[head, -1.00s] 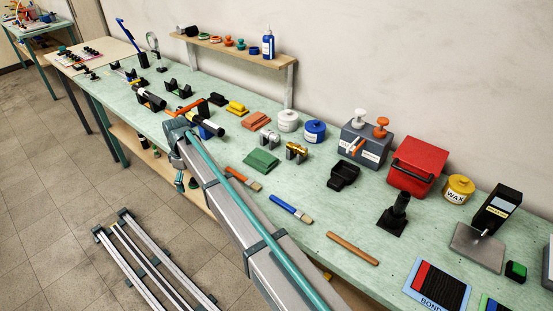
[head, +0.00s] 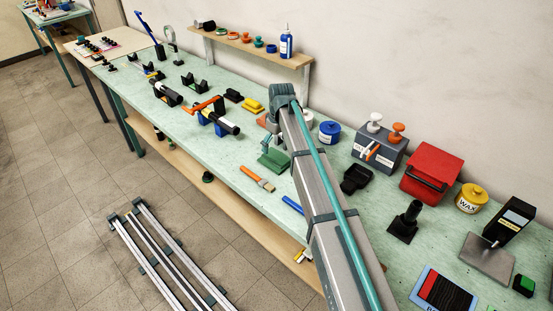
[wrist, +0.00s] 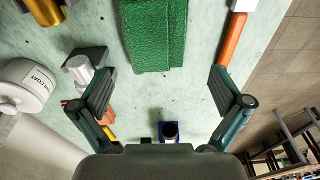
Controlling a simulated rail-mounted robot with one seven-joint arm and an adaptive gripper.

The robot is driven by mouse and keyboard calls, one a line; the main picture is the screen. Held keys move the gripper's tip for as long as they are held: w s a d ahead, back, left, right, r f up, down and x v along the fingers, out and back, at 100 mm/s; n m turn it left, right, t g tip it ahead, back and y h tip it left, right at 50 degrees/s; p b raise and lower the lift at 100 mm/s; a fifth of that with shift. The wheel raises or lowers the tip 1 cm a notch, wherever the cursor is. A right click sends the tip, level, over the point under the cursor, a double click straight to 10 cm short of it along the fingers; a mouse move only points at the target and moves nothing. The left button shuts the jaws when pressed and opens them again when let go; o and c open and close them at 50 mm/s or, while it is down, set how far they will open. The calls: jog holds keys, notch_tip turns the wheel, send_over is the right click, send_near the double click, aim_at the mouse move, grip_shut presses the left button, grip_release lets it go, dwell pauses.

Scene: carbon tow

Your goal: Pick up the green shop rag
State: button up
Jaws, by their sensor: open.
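The green shop rag (head: 275,159) lies folded on the pale green bench top, just left of my arm in the head view. In the wrist view the rag (wrist: 154,38) is at the top centre, a textured green block cut off by the frame edge. My gripper (wrist: 158,82) is open and empty, its two fingers spread wide with bare bench between them. The rag lies beyond the fingertips in that view, and I see no contact. In the head view the gripper (head: 267,138) is small and partly hidden beside the rag.
An orange-handled brush (head: 257,178) lies near the bench's front edge; it also shows beside the right finger in the wrist view (wrist: 234,38). A silver fitting (wrist: 80,70) and a white tub (wrist: 27,86) are near the left finger. A blue tub (head: 329,132) stands behind my arm.

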aim_at(275, 158)
jog(key=shift+w+a+f+p, duration=0.1)
jog(key=shift+f+p, duration=0.7)
jog(key=shift+f, duration=1.05)
jog(key=shift+w+a+f+p, duration=0.1)
jog(key=shift+f+p, duration=0.65)
jog(key=shift+f, duration=1.1)
jog(key=c, duration=1.1)
jog(key=shift+s, duration=0.1)
jog(key=shift+c, duration=0.2)
